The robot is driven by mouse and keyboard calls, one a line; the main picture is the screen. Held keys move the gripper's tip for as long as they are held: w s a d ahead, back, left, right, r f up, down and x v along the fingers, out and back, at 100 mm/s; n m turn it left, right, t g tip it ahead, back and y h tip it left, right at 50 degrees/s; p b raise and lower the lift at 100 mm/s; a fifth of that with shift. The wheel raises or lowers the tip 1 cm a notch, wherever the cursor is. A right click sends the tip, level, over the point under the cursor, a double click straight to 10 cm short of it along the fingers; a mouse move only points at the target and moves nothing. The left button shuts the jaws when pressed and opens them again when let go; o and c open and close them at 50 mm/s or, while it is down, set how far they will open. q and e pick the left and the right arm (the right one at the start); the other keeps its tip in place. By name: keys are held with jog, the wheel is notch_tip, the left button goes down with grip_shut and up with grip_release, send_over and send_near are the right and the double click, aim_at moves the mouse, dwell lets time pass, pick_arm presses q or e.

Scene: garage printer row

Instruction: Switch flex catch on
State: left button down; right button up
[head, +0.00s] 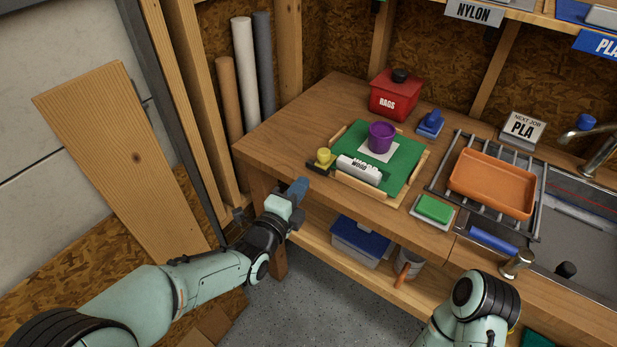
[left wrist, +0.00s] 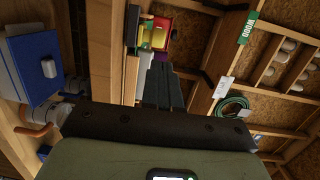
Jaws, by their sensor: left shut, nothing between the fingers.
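My left gripper (head: 298,187) is shut and empty in front of the wooden bench's near left edge. Its dark closed fingers also show in the left wrist view (left wrist: 162,85), pointing toward the bench top. A small yellow knob on a black base (head: 324,156) sits at the bench edge, just beyond my fingertips and apart from them; I cannot tell if it is the flex catch. The yellow piece shows past the fingers in the left wrist view (left wrist: 158,38). No label reading flex is legible. My right arm shows at the lower right, but its gripper is out of frame.
A green mat (head: 405,160) holds a purple cup (head: 381,136) and a white labelled roll (head: 359,169). A red rags box (head: 395,95) stands behind. An orange tray (head: 492,182) sits on a rack to the right. A blue-lidded bin (head: 360,240) is on the lower shelf.

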pick_arm(q)
jog(key=v, duration=0.5)
jog(key=shift+a, duration=0.1)
dwell(0.3)
jog(key=s+a+f+n+g+y+p, duration=0.2)
jog(key=s+a+f+n+g+p, duration=0.3)
jog(key=f, duration=0.7)
jog(key=s+a+f+n+g+y+p, duration=0.1)
jog(key=s+a+f+n+g+y, duration=0.1)
jog(key=f+n, duration=0.65)
jog(key=s+a+f+n+g+p, duration=0.1)
jog(key=s+f+n+g+p, duration=0.2)
jog(key=s+f+n, duration=0.4)
jog(key=s+f+n+g+p, duration=0.3)
jog(key=s+f+n+g, duration=0.3)
jog(key=s, duration=1.1)
jog(key=shift+a+f+n+g, duration=0.3)
jog(key=shift+a+f+n, duration=0.1)
jog(key=shift+f+n, duration=0.1)
